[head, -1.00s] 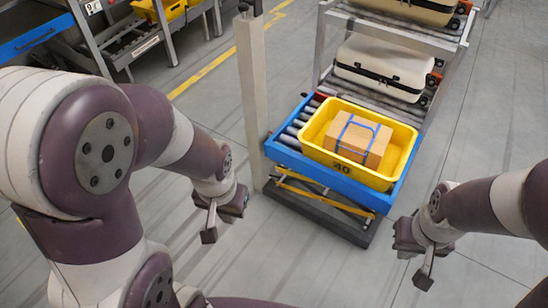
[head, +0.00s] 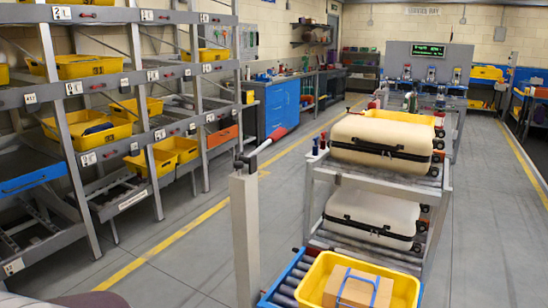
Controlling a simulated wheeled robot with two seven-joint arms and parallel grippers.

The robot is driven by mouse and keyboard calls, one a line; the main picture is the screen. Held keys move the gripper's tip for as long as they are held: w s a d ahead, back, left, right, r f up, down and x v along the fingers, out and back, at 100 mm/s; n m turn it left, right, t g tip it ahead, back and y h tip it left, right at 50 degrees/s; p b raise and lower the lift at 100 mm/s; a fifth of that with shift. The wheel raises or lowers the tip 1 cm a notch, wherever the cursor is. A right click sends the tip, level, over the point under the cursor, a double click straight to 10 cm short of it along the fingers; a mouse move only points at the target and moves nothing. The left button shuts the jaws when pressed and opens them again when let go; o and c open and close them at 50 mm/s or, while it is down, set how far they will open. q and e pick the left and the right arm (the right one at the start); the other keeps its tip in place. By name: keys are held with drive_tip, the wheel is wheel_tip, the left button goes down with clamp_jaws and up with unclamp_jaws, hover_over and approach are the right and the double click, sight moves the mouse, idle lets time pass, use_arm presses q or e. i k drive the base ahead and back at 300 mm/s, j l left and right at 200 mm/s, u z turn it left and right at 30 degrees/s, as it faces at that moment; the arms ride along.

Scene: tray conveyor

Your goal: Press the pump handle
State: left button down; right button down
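The pump handle (head: 266,147) is a dark lever with a red grip, at the top of a pale upright post (head: 246,240) in the centre-left of the head view. The lever slants up and to the right from the post top. To the right of the post, a yellow crate (head: 412,297) holding a cardboard box with a blue strap (head: 356,292) sits on a blue-framed roller table (head: 278,284), cut off by the lower edge. Neither of my grippers is in view; only a bit of my own arm shows at the bottom left.
A metal roller rack (head: 433,196) with two cream cases (head: 382,135) stands behind the table. Shelving with yellow bins (head: 88,67) lines the left. Blue cabinets (head: 283,104) stand at the back. The floor (head: 500,230) is open on the right.

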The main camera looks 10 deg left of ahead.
sight(280, 132)
drive_tip(key=i+j+z, duration=0.15)
drive_tip(key=z, duration=0.25)
drive_tip(key=i+j+z, duration=0.25)
drive_tip(key=z, duration=0.15)
drive_tip(key=i+j+z, duration=0.4)
drive_tip(key=i+j, duration=0.15)
drive_tip(key=j, duration=0.2)
drive_tip(key=i+j+z, duration=0.1)
drive_tip(key=j, duration=0.3)
drive_tip(key=i+j, duration=0.25)
drive_tip(key=j+z, duration=0.05)
drive_tip(key=j, duration=0.05)
